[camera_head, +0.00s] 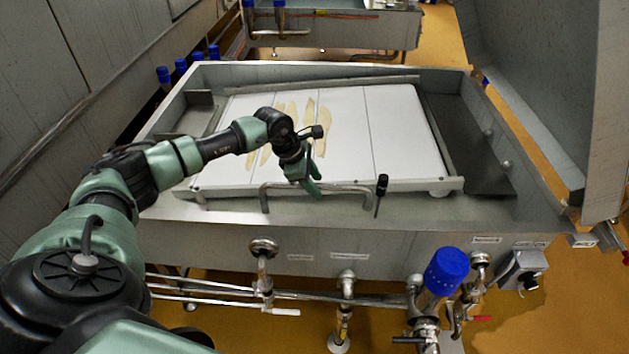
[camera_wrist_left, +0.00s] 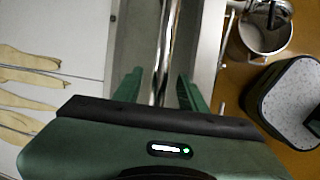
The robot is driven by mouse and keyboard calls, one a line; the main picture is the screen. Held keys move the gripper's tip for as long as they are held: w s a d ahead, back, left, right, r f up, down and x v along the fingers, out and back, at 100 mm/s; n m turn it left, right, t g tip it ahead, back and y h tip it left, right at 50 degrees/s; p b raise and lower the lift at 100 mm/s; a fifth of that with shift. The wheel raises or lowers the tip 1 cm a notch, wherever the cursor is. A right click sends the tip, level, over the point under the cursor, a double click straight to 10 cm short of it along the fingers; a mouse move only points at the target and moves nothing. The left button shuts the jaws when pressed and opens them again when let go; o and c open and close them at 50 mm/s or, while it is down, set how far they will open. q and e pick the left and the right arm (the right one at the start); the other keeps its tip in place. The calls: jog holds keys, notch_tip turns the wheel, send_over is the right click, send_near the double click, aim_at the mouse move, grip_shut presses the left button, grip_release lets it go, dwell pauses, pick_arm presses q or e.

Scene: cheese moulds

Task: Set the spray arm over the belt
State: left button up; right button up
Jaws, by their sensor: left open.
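The spray arm appears to be the bent steel tube (camera_head: 345,188) along the front edge of the white belt (camera_head: 385,125). A black-topped upright handle (camera_head: 382,183) stands by its right end. My left gripper (camera_head: 315,182) is open at the middle of the tube. In the left wrist view the steel tube (camera_wrist_left: 167,45) runs between the spread green fingers of the left gripper (camera_wrist_left: 158,88), with a gap on both sides. Whether the fingers reach down past the tube I cannot tell. My right gripper is out of view.
Several pale strips (camera_head: 309,112) lie on the belt, partly behind my left arm. The steel tub's front wall (camera_head: 385,245) carries pipes, valves and a blue-capped fitting (camera_head: 445,272). A raised steel panel (camera_head: 535,85) stands at right. The belt's right half is bare.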

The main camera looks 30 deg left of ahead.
pick_arm(q)
grip_shut()
dwell(1.4)
